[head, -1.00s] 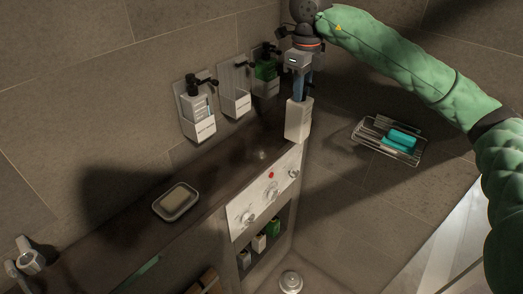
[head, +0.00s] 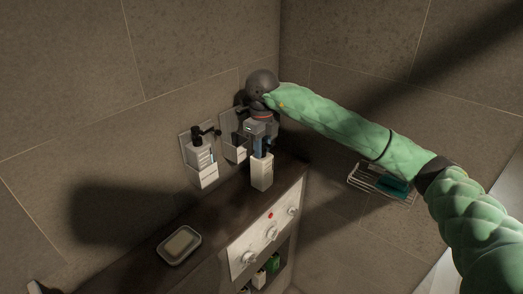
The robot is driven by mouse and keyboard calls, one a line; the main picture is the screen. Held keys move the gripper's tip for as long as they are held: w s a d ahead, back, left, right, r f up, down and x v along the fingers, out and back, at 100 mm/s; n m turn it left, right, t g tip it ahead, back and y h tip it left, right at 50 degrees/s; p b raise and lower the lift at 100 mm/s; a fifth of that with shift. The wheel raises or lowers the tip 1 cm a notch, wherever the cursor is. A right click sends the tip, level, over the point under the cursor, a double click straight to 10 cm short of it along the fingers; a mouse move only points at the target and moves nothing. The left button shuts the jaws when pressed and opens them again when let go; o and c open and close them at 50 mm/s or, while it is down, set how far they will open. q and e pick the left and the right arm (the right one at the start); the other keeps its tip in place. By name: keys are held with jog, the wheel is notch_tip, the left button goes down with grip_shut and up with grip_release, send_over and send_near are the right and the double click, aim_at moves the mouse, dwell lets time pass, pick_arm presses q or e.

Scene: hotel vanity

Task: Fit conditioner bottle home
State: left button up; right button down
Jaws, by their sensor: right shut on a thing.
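My right gripper (head: 262,150) points down and is shut on a pale bottle (head: 262,174), held upright over the dark ledge in front of the wall holders. Whether the bottle touches the ledge I cannot tell. Behind it, to the left, the middle wall holder (head: 229,147) is partly hidden by my gripper. The left wall holder (head: 205,178) holds a pale bottle with a black pump (head: 200,152). The right wall holder is hidden behind my gripper and arm. My left gripper is not in view.
A soap dish (head: 163,255) with a pale bar (head: 181,243) lies on the dark ledge (head: 216,222). A control panel with knobs (head: 265,237) faces the front. A wire rack (head: 365,181) with a teal item (head: 394,186) hangs on the right wall, partly behind my arm.

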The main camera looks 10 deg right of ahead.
jog(key=shift+w+a+f, duration=0.1)
jog(key=shift+w+a, duration=0.05)
jog(key=shift+f+p, duration=0.3)
jog(key=shift+p, duration=0.2)
notch_tip(320, 180, down, 2)
jog(key=shift+f+p, duration=0.25)
jog(key=shift+p, duration=0.95)
jog(key=shift+f, duration=0.65)
jog(key=c, duration=1.2)
grip_release()
jog(key=shift+r, duration=0.15)
